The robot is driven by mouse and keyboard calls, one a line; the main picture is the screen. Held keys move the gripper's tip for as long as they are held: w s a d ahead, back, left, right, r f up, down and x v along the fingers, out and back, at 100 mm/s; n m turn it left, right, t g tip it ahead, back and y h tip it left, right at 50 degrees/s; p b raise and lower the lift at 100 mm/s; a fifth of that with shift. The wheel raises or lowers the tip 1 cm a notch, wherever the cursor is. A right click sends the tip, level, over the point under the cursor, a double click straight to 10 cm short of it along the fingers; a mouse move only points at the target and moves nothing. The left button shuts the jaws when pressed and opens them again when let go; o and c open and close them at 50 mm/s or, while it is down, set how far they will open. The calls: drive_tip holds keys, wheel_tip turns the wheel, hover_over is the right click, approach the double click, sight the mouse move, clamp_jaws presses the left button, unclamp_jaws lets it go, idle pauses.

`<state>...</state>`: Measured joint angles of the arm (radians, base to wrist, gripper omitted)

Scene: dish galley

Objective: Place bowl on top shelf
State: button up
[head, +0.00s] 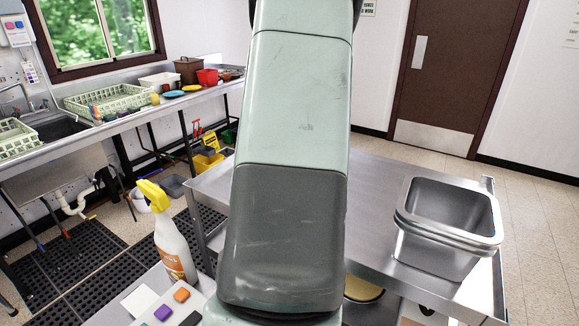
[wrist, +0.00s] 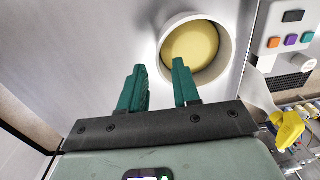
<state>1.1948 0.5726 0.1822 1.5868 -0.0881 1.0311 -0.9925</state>
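A round bowl with a white rim and yellow inside (wrist: 191,47) stands on a pale metal-looking surface in the wrist view. My arm hides the gripper in the head view.
Nested steel pans (head: 447,228) stand on the right of a steel table (head: 385,175). A yellow-topped spray bottle (head: 172,235) stands at lower left beside a panel with coloured buttons (head: 163,312). A sink counter with racks (head: 104,97) lies at far left. The table's back middle is clear.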

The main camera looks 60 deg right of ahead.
wheel_tip(320, 180, up, 10)
drive_tip(key=shift+d+r, duration=0.2)
drive_tip(key=shift+d, duration=0.05)
